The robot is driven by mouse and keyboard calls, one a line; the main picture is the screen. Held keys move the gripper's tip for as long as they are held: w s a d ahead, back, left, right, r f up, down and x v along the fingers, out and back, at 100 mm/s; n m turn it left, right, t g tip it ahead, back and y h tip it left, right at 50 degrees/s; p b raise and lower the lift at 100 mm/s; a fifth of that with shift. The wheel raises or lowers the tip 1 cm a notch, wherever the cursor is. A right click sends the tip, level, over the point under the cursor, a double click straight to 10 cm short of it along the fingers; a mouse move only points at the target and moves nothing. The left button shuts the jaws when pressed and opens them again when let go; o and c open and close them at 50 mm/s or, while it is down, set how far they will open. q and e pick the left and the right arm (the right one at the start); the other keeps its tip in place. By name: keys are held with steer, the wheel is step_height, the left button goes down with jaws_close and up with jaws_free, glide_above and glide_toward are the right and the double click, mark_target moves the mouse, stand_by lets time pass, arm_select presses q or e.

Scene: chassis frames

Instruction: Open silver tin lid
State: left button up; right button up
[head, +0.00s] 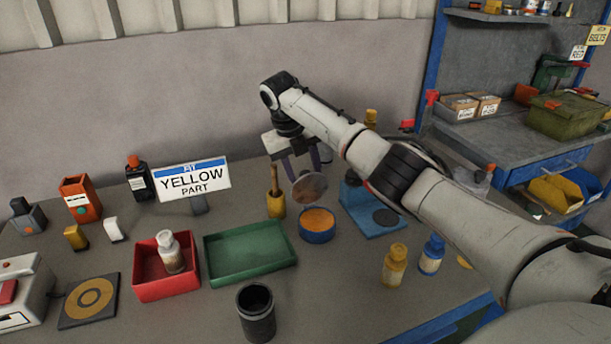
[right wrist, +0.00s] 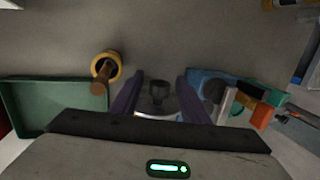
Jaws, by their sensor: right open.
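A round silver lid (head: 309,187) stands tilted up on edge just behind a low blue-sided tin (head: 317,236) with an orange top surface showing inside it. I cannot tell whether lid and tin are joined. My right gripper (head: 303,165) hangs above and behind the lid, with its purple fingers apart. In the right wrist view the open fingers (right wrist: 160,78) stand on either side of a dark knob-like piece (right wrist: 158,92). A pale curved edge shows below it, and most of the tin is hidden by the gripper body. My left gripper is not in view.
A yellow cup with a wooden-handled tool (head: 276,207) stands close left of the tin. A blue stand (head: 372,220) is close right. A green tray (head: 250,270), red tray (head: 165,290) and dark cup (head: 257,325) lie nearer. Yellow and blue bottles (head: 431,257) stand at right.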

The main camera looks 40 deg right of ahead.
steer(key=v, duration=1)
steer(key=shift+s, duration=0.1)
